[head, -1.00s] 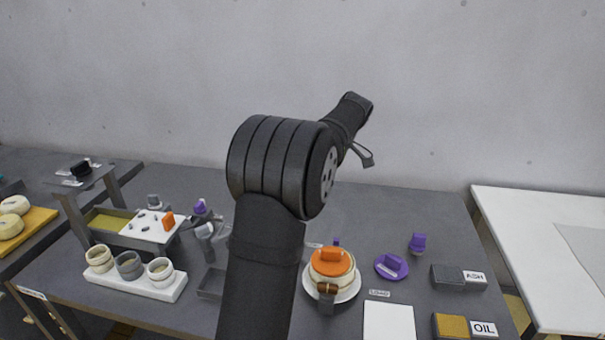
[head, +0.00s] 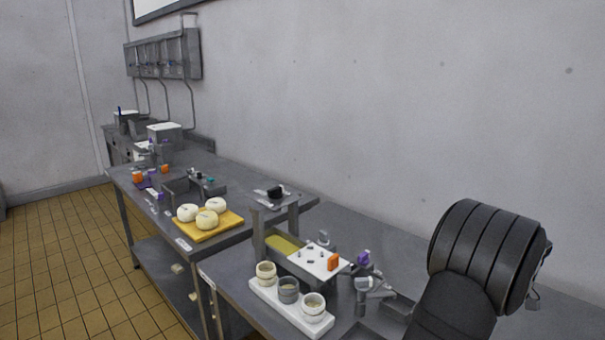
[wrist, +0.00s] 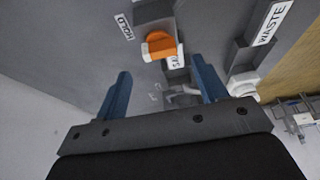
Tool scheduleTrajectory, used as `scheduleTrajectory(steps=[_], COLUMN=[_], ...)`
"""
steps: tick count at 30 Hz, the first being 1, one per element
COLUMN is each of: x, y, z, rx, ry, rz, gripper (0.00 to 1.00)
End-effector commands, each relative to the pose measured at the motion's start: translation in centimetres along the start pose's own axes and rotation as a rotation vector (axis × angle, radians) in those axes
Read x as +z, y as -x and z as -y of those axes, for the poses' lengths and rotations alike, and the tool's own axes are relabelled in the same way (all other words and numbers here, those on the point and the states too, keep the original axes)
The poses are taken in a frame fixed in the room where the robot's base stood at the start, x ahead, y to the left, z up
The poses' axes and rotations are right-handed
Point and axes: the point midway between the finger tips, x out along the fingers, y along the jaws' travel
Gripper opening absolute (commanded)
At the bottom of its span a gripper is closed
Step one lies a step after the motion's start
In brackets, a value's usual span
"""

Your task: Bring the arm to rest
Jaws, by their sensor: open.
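My arm (head: 480,265) shows at the right of the head view, raised above the bench with its bend uppermost. My gripper is mostly hidden behind the arm there. In the wrist view my gripper (wrist: 163,85) has its two blue fingers wide apart, with nothing held between them. Beyond the fingertips is an orange-topped thing (wrist: 160,45), apart from them.
A white rack (head: 290,306) with three cups stands at the near bench edge, beside a trough under a white perforated plate (head: 318,262). A yellow board (head: 230,226) carries pale rounds. Labelled containers, one marked WASTE (wrist: 273,22), show in the wrist view.

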Motion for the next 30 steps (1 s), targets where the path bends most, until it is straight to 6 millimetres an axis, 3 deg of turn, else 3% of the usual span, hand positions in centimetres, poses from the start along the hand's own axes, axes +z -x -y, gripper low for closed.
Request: scheduleTrajectory(steps=[6, 12, 24, 30], x=[0.0, -0.1, 0.0, 0.0], y=[-3.6, -5.0, -5.1, -3.4], z=[0.0, 0.0, 0.0, -0.1], rx=[-0.002, 0.0, 0.002, 0.004], ry=[-0.001, 0.0, -0.002, 0.0], rz=[-0.001, -0.001, -0.001, 0.0], gripper=[0.65, 0.65, 0.65, 0.65])
